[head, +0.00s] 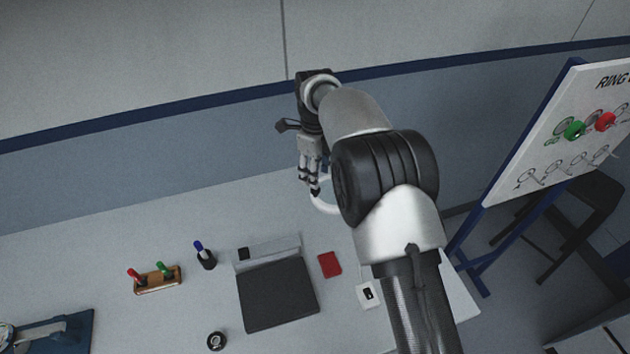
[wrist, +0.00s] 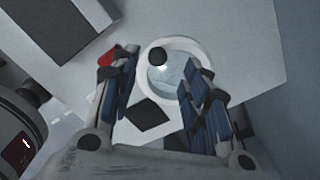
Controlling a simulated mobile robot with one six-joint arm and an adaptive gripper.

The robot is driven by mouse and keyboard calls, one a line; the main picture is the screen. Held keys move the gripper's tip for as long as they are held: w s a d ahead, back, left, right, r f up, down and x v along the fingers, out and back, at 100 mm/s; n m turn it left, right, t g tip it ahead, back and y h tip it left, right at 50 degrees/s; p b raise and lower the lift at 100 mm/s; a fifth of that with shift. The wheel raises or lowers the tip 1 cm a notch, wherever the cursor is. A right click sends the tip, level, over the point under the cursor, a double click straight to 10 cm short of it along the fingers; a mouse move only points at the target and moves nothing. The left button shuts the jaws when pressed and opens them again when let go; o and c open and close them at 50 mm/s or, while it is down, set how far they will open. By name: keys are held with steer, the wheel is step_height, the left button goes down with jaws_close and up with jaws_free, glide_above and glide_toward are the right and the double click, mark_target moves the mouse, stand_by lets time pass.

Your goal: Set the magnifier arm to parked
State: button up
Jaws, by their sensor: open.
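The magnifier (wrist: 196,58) shows in the wrist view as a white ring around a clear lens, with a round black knob (wrist: 157,56) at its upper left edge. In the head view only a white curved part of the magnifier (head: 322,205) shows beside my arm; the rest is hidden behind the arm. My gripper (head: 312,188) points down over the back of the table. In the wrist view my gripper (wrist: 160,80) is open and empty, its fingers on either side of the lens and knob. I cannot tell how far above them it is.
On the table (head: 90,260) are a dark flat box (head: 278,295), a red block (head: 329,264), a white plate with a black square (head: 368,295), a pen holder (head: 206,258) and a wooden rack (head: 157,281). A sign board (head: 545,130) stands at right.

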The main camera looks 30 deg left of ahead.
step_height(320, 180, up, 6)
steer(key=shift+r, duration=0.2)
stand_by(0.3)
steer(key=d+r+n+b, duration=0.35)
steer(key=d+r, duration=0.45)
steer(key=d, duration=0.4)
steer(key=s+d+r+n+t+b, duration=0.1)
steer(key=s+d+r+n, duration=0.2)
steer(key=d, duration=0.4)
steer(key=s+d+r+n+t+b, duration=0.1)
steer(key=s+d+r+n, duration=0.15)
steer(key=d, duration=0.45)
steer(key=s+d+f+n+t+b, duration=0.1)
steer(key=s+d+f+n, duration=0.3)
steer(key=s+d, duration=0.4)
steer(key=s+d+f+n+t+b, duration=0.1)
steer(key=s+d+f+n+b, duration=0.2)
steer(key=s, duration=1.1)
steer(key=d+f+n, duration=0.2)
steer(key=d, duration=0.3)
steer(key=shift+s+f+t, duration=0.15)
steer(key=shift+t, duration=0.15)
